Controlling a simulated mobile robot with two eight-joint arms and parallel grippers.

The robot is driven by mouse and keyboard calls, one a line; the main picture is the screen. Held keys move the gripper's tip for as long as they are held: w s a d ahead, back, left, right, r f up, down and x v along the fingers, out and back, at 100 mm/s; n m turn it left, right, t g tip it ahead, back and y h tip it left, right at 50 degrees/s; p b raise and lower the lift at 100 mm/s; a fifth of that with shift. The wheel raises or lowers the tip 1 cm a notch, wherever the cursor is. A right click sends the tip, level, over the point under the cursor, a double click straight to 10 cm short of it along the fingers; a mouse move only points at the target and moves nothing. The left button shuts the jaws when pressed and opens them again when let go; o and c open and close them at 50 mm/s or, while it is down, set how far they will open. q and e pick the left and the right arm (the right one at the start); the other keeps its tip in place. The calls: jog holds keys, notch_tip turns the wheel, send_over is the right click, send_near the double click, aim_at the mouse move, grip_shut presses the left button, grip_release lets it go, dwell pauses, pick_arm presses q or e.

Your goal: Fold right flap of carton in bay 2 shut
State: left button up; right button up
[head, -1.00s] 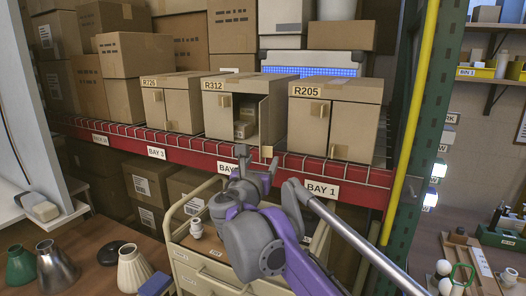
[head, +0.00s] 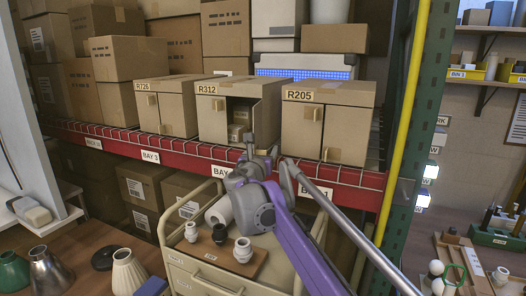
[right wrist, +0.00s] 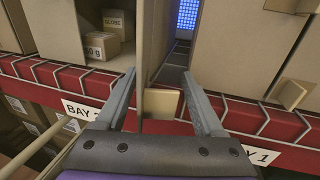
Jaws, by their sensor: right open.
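The bay 2 carton R312 (head: 212,120) stands on the red-edged shelf, with its left flap shut. Its right flap (head: 265,112) stands open, pointing out toward me, and small boxes (head: 239,120) show inside. In the right wrist view the flap (right wrist: 152,45) is seen nearly edge-on, with a tan tab (right wrist: 162,103) at its near end. My right gripper (head: 262,150) is at the flap's lower front and hides part of it. In the wrist view the open fingers (right wrist: 166,90) lie either side of the tab, with gaps visible. My left gripper is out of view.
Carton R205 (head: 335,125) stands close on the right and carton R726 (head: 165,108) on the left, both shut. A yellow post guard (head: 405,120) rises at right.

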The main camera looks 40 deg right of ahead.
grip_shut()
dwell(1.3)
